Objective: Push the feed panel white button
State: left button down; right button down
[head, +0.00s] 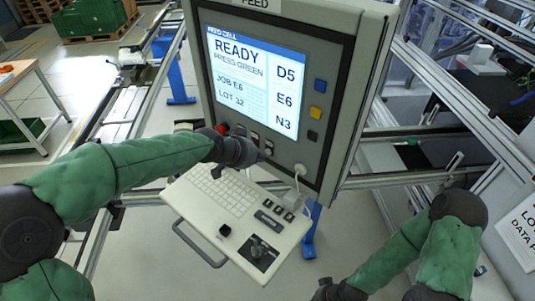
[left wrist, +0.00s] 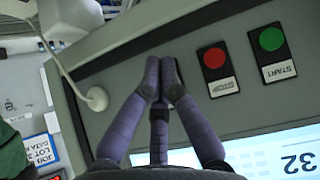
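The feed panel (head: 345,85) is a grey box with a lit screen reading READY, PRESS GREEN. My left gripper (head: 258,153) is at the lower part of its face. In the left wrist view its two purple-grey fingers (left wrist: 160,68) come together at the tips, with nothing visible between them. The tips are over the panel face, between a white cable plug (left wrist: 97,98) and the red STOP button (left wrist: 214,58). Contact cannot be told. No white button can be made out; the fingers cover part of the panel. My right wrist end (head: 338,291) is at the bottom edge, its fingers unclear.
A green START button (left wrist: 271,39) sits beside STOP. A keyboard shelf (head: 238,215) juts out below the panel. Metal rails run behind it.

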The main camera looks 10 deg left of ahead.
pick_arm(q)
jog(key=s+b, duration=0.1)
jog(key=s+a+b, duration=0.1)
jog(key=s, duration=0.1)
jog(key=s+a+b, duration=0.1)
jog(key=shift+s+a, duration=0.15)
jog(key=shift+s, duration=0.1)
dwell(0.5)
dwell(0.7)
